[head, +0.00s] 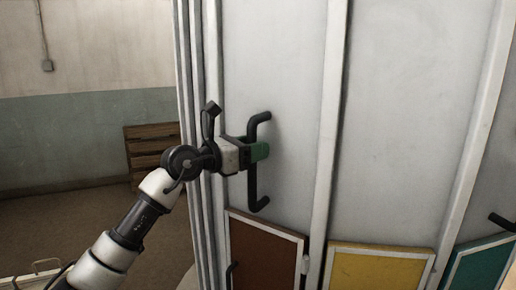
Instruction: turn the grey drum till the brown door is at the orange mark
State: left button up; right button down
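The grey drum (390,120) fills the middle and right of the head view, its pale panels split by upright ribs. The brown door (263,255) is low on the drum, below the gripper, and looks closed; its lower part is cut off by the frame edge. A black upright bar handle (255,190) stands out from the panel above it. No orange mark shows. My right gripper is out of view.
A yellow door (376,270) and a teal door (482,265) sit to the right of the brown one. Another black handle (502,222) shows at the right edge. A wooden crate (150,150) stands by the wall at left, with open floor before it.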

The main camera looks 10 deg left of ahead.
pick_arm(q)
jog(key=b+v, duration=0.4)
jog(key=v, duration=0.6)
jog(key=shift+b, duration=0.35)
jog(key=shift+s+a+f, duration=0.1)
jog(key=shift+f, duration=0.15)
